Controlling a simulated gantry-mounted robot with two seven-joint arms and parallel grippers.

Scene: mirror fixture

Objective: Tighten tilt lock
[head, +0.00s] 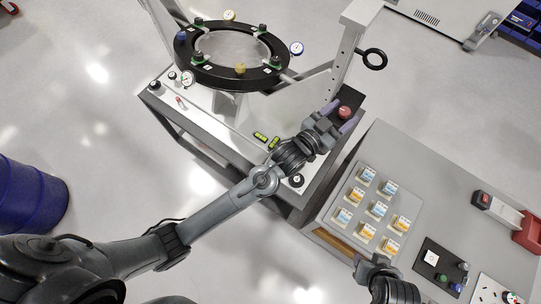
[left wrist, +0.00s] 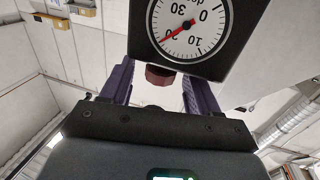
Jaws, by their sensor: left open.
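The dark red knob (head: 345,112), which looks like the tilt lock, sits at the foot of the fixture's upright post. My left gripper (head: 341,117) is at the knob with its purple fingers open, one to either side. In the left wrist view the knob (left wrist: 160,75) shows between the fingers (left wrist: 155,84), with a gap visible beside it. A white dial (left wrist: 187,28) with a red needle is just beyond the knob; the needle points near 20. The mirror (head: 232,47) lies in a black ring. My right gripper (head: 375,264) is over the cabinet's front edge; its fingers are unclear.
The fixture's bench (head: 222,118) carries small levels, gauges and knobs. A grey cabinet (head: 440,180) at right holds a tray of small boxes, a black panel and a red bin. A black ring handle (head: 374,59) sticks out from the post. A blue drum (head: 35,195) stands at left.

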